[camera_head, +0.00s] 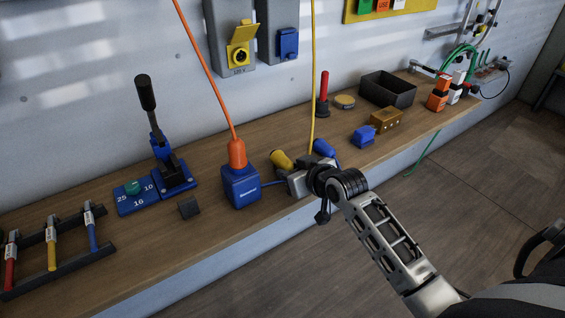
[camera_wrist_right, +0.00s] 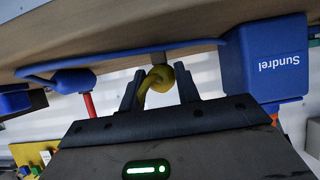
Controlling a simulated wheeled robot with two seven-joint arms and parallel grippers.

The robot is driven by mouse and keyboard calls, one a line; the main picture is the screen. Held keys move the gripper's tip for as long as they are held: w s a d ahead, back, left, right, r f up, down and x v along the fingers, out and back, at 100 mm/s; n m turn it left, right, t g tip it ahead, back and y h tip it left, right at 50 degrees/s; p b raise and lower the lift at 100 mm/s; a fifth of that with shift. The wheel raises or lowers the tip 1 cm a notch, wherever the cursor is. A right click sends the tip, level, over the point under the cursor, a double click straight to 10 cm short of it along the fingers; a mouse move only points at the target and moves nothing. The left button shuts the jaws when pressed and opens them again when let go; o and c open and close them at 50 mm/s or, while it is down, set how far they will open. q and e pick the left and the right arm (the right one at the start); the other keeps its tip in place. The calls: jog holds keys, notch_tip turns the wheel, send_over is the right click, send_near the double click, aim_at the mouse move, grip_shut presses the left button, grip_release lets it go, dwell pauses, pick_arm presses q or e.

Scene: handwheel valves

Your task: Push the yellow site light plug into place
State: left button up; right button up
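The yellow plug (camera_head: 282,160) lies on the wooden bench, just right of the blue box. My right gripper (camera_head: 296,180) is low over the bench beside it and partly hides it. In the right wrist view the yellow plug (camera_wrist_right: 160,76) shows between the two spread fingertips (camera_wrist_right: 160,88). A small gap seems to show beside it; contact is unclear. The yellow socket (camera_head: 239,54) is on a grey wall box, its yellow lid raised. My left gripper is not in view.
A blue plug (camera_head: 324,148) lies just right of the yellow one, and the blue box (camera_head: 241,186) stands left. A yellow cord (camera_head: 312,80) hangs behind. A blue lever tool (camera_head: 172,172), a red post (camera_head: 323,92) and a dark bin (camera_head: 388,90) stand along the bench.

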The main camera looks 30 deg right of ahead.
aim_at(284, 158)
jog(key=shift+c, duration=1.1)
jog(key=shift+r+p, duration=0.8)
jog(key=shift+r, duration=2.25)
